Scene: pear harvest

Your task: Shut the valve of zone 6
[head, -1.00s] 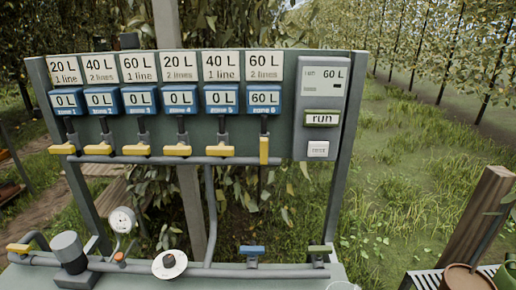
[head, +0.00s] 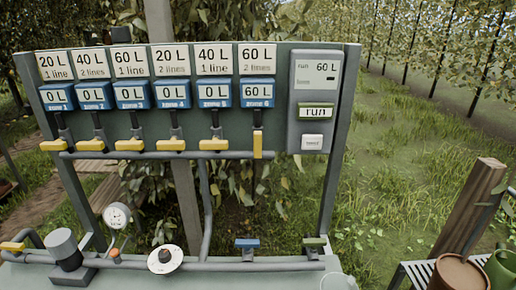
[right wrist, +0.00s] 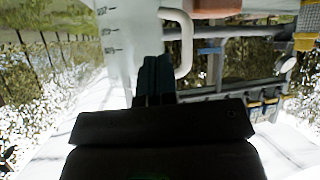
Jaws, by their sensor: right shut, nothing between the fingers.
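The zone 6 valve's yellow handle (head: 257,145) stands upright at the right end of the row in the head view. The other yellow handles (head: 170,145) lie level along the grey pipe. The other meters read 0 L. My right gripper (right wrist: 155,68) is in the right wrist view, shut and empty, with a whitish marked jug (right wrist: 125,35) just beyond its fingers; I cannot tell whether they touch. Neither gripper shows in the head view.
A grey control box (head: 318,100) with run and lower buttons is right of the meters; its display reads 60 L. A wooden post (head: 472,212) and pots stand right.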

